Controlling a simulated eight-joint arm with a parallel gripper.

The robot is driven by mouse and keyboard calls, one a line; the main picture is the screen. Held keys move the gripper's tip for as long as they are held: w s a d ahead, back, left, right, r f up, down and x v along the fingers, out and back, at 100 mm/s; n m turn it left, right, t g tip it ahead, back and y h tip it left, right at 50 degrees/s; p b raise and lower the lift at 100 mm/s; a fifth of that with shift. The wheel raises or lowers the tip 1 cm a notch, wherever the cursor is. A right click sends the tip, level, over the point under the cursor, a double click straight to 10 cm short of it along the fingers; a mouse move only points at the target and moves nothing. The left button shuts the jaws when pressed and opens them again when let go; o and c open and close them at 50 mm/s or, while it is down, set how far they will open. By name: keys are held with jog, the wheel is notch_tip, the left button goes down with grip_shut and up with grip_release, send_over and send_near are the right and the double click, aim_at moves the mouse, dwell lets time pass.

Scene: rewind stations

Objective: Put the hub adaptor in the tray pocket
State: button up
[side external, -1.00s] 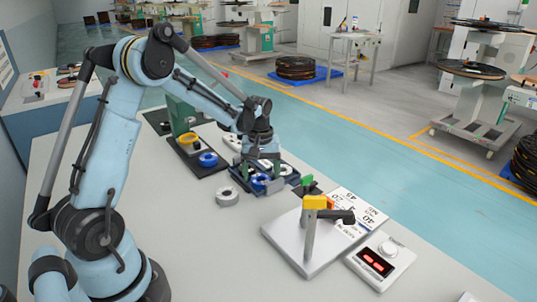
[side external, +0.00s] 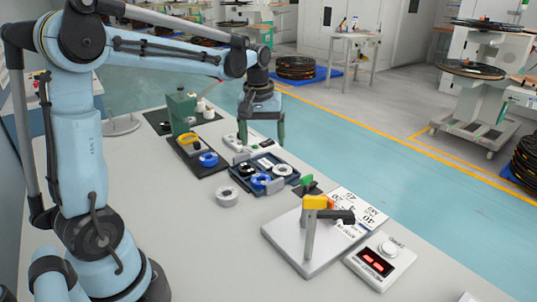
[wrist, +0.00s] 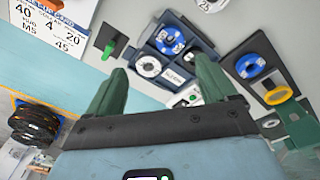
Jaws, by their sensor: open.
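The dark blue tray (side external: 288,183) stands on the bench, with divided pockets. One pocket holds a white ring-shaped part with a dark centre (wrist: 148,67); another holds a blue and white reel (wrist: 170,40). A small label lies in a third. A loose pale grey ring (side external: 227,196) lies on the bench in front of the tray. No marking shows which round part is the hub adaptor. My gripper (side external: 262,142) is open and empty, raised above and behind the tray, fingers pointing down. In the wrist view its fingers (wrist: 162,72) are spread apart, with the tray beyond them.
Left of the tray is a dark board (side external: 208,170) with a yellow ring, a blue reel and a green stand (side external: 181,112). To the right are a green handle (side external: 307,184), a grey fixture plate (side external: 285,238) with a yellow-topped post, and a red-display box (side external: 378,262).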

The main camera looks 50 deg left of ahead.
jog(key=s+d+f+m+t, duration=0.1)
jog(key=s+d+m+t, duration=0.5)
jog(key=s+d+m, duration=0.3)
jog(key=s+d, duration=0.1)
jog(key=d, duration=0.2)
jog(key=shift+s+d+m, duration=0.25)
jog(key=shift+s+m, duration=0.05)
jog(key=shift+s, duration=0.1)
